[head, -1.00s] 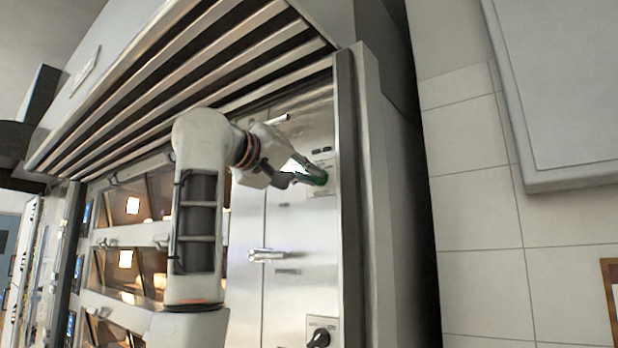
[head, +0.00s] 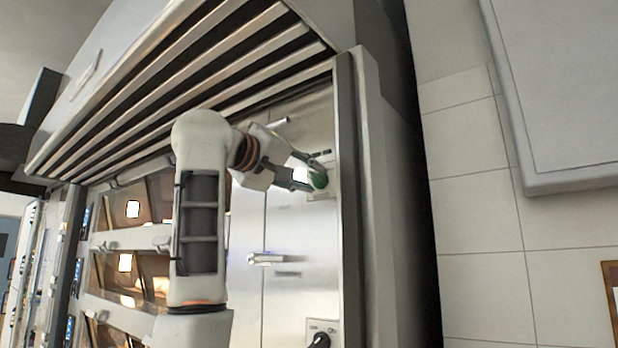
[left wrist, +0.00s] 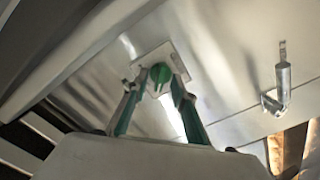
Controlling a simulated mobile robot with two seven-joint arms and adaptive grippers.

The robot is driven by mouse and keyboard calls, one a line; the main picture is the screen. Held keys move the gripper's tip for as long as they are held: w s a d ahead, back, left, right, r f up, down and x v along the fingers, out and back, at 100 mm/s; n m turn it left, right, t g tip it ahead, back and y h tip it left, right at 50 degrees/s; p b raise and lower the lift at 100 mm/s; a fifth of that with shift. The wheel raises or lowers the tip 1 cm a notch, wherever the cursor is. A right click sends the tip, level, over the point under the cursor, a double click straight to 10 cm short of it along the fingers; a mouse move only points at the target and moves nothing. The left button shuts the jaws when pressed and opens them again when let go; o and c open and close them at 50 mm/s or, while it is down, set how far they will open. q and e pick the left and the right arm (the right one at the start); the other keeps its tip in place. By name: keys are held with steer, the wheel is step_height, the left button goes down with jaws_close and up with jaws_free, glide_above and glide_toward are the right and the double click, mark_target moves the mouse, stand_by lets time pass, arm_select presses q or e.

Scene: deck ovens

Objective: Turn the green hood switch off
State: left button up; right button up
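The green hood switch (head: 319,180) is a round knob on a pale plate on the steel panel under the hood. In the left wrist view the green knob (left wrist: 159,75) shows a raised grip bar. My left gripper (head: 308,175) is at the switch in the head view. The gripper is open and holds nothing. My right gripper is in neither view.
A black knob (head: 320,340) on its own plate sits lower on the same panel. A metal handle (head: 265,258) sticks out of the panel; a handle (left wrist: 280,85) also shows in the left wrist view. The slatted hood (head: 190,75) overhangs the arm.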

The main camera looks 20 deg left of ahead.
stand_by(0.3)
arm_select(q)
steer(key=v, duration=1.2)
stand_by(0.4)
